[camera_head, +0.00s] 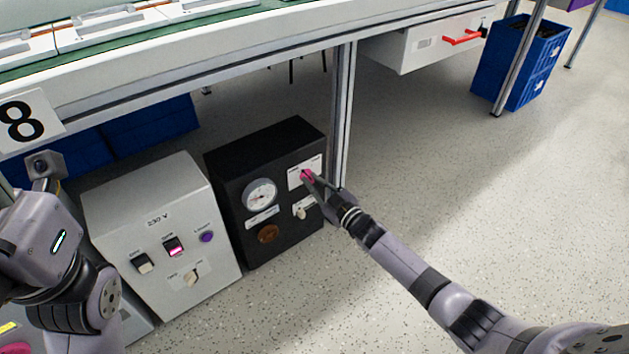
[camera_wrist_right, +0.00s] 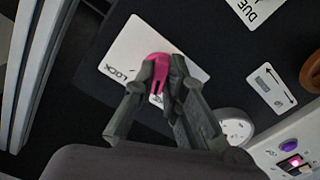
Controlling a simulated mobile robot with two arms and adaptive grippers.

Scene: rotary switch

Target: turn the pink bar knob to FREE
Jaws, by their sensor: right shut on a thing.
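The pink bar knob (camera_head: 306,175) sits on a white label plate at the upper right of the black box's (camera_head: 228,180) front. In the right wrist view the pink knob (camera_wrist_right: 158,68) is between the fingers of my right gripper (camera_wrist_right: 160,78), which is shut on it. The word LOCK reads on the plate (camera_wrist_right: 125,58) beside the knob; the fingers hide other lettering, and I cannot read FREE. In the head view my right gripper (camera_head: 314,181) reaches the knob from the lower right. My left arm shows at the left edge, without visible fingers.
The black box has a round gauge (camera_head: 260,195), a brown knob (camera_head: 268,234) and a pale switch (camera_head: 300,211). A grey 230 V box (camera_head: 160,235) stands to its left. A table leg (camera_head: 341,115) rises close behind the right arm.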

